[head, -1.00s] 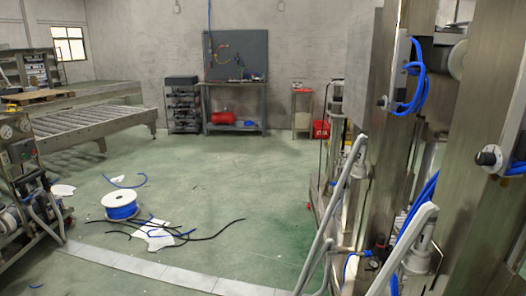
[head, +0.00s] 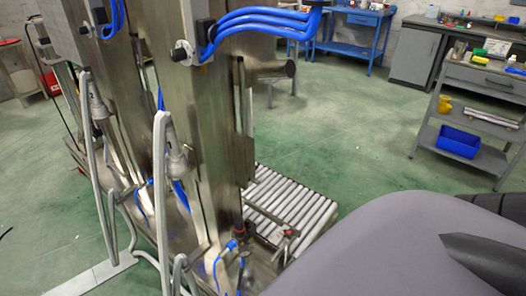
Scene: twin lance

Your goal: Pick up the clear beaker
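I cannot make out a clear beaker in the head view. Small items stand on the grey workbench (head: 420,62) at the far right, too small to tell apart. Neither of my grippers shows in the view. A large smooth grey shape with dark parts fills the lower right corner and hides the floor there.
A tall steel machine (head: 212,130) with blue hoses (head: 262,20) stands close on the left. A grey cart (head: 470,115) holds a blue bin (head: 458,142). A blue table (head: 345,48) stands at the back. Green floor (head: 350,130) between is clear.

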